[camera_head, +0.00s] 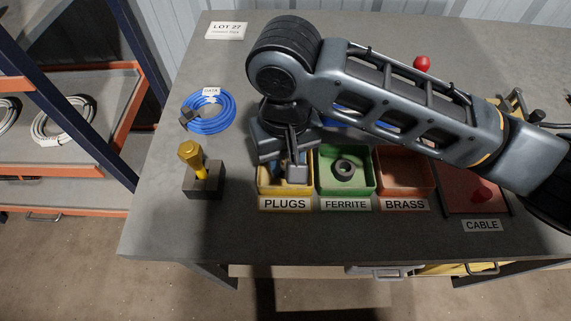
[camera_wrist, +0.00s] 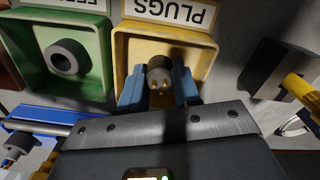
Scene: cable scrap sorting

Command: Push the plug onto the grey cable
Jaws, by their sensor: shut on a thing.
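My gripper (camera_head: 291,165) is over the yellow plugs bin (camera_head: 285,190), reaching down into it. In the wrist view its two blue fingers (camera_wrist: 159,90) are shut on a dark grey round plug (camera_wrist: 160,71) with brass pins, which are turned towards the camera. The plug is inside or just above the bin; I cannot tell whether it touches the floor. A grey cable is not clearly in view. Behind my arm a blue fixture (camera_head: 338,116) is partly hidden; the wrist view shows it at left (camera_wrist: 38,127), with a dark cylindrical piece (camera_wrist: 17,145) beside it.
A green ferrite bin (camera_head: 325,185) with a dark ring and a red brass bin (camera_head: 404,193) stand right of the plugs bin. A blue cable coil (camera_head: 224,120) and a yellow-handled tool on a dark block (camera_head: 203,192) are at left. The front left bench top is clear.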

